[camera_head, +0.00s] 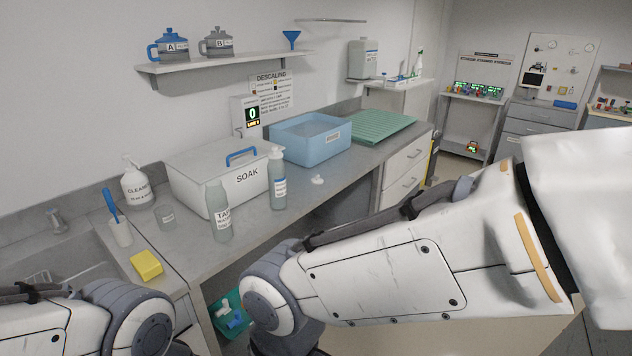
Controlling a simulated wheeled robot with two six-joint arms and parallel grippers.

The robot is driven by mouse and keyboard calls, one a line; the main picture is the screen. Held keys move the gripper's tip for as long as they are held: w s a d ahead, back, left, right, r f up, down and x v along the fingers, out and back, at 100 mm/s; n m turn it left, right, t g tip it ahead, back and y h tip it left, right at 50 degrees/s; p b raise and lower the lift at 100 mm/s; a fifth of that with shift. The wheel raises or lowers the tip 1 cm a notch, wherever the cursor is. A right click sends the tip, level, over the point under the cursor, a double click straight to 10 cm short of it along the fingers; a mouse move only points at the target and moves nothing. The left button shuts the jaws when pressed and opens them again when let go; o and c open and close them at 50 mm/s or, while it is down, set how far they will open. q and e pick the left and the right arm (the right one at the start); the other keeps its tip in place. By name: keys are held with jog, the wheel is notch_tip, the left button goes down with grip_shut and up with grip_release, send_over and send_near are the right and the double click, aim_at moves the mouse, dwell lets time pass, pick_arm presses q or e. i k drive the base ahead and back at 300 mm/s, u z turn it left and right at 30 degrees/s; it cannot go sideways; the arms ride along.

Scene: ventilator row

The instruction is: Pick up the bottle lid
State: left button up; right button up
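A small white piece that looks like the bottle lid (318,180) lies on the grey counter, to the right of the blue-labelled bottle (278,185). Parts of my two arms fill the lower left and the right of the head view. Neither gripper shows, so their state and distance from the lid are hidden.
The SOAK box (190,180) and a blue basin (311,150) stand behind the bottles. A green ribbed mat (375,126) lies at the right. A yellow sponge (146,264), a cup with a blue-handled brush (120,232) and a sink are at the left. Counter around the lid is clear.

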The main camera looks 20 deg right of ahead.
aim_at(317, 180)
jog(key=z, duration=0.95)
jog(key=k, duration=1.2)
jog(key=z, duration=1)
jog(key=i, duration=2.5)
jog(key=u, duration=0.9)
jog(key=i, duration=1.05)
jog(key=u, duration=1.75)
jog(key=i, duration=0.8)
jog(key=u, duration=0.75)
